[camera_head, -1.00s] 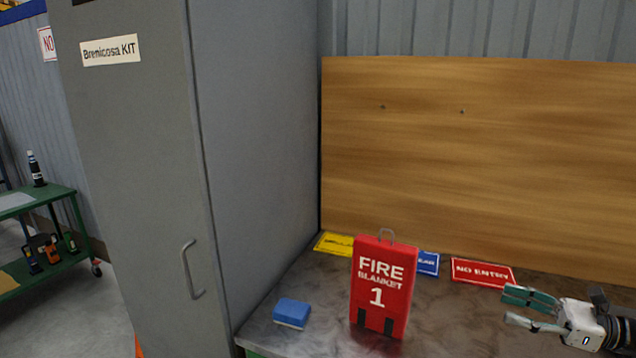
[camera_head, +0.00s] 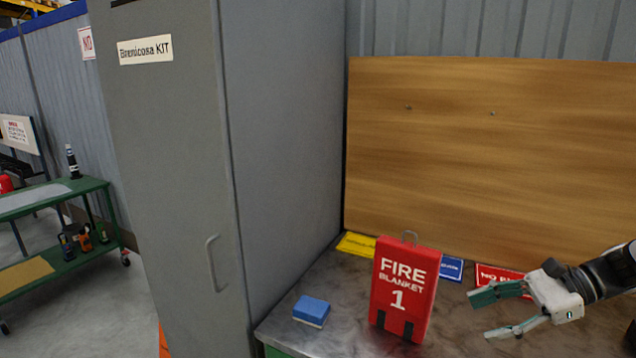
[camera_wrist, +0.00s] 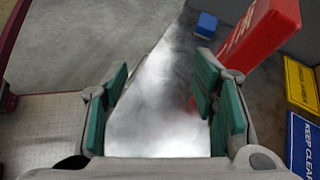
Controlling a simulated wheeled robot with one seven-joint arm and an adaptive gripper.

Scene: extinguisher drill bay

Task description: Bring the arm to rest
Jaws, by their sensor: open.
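My gripper (camera_head: 502,312) is at the right of the head view, with its teal-padded fingers apart and nothing between them. It points left, above the metal bench top (camera_head: 345,285). A red fire blanket case (camera_head: 403,290) stands upright on the bench, to the left of my gripper and apart from it. In the wrist view the two fingers (camera_wrist: 160,110) are spread over bare bench top, and the red case (camera_wrist: 262,32) shows at the upper right.
A blue block (camera_head: 311,309) lies near the bench's front left corner. Yellow (camera_head: 356,245), blue (camera_head: 451,268) and red (camera_head: 492,277) signs lie at the back, below a wooden board (camera_head: 490,160). A tall grey cabinet (camera_head: 180,190) stands left, and a green cart (camera_head: 70,200) beyond it.

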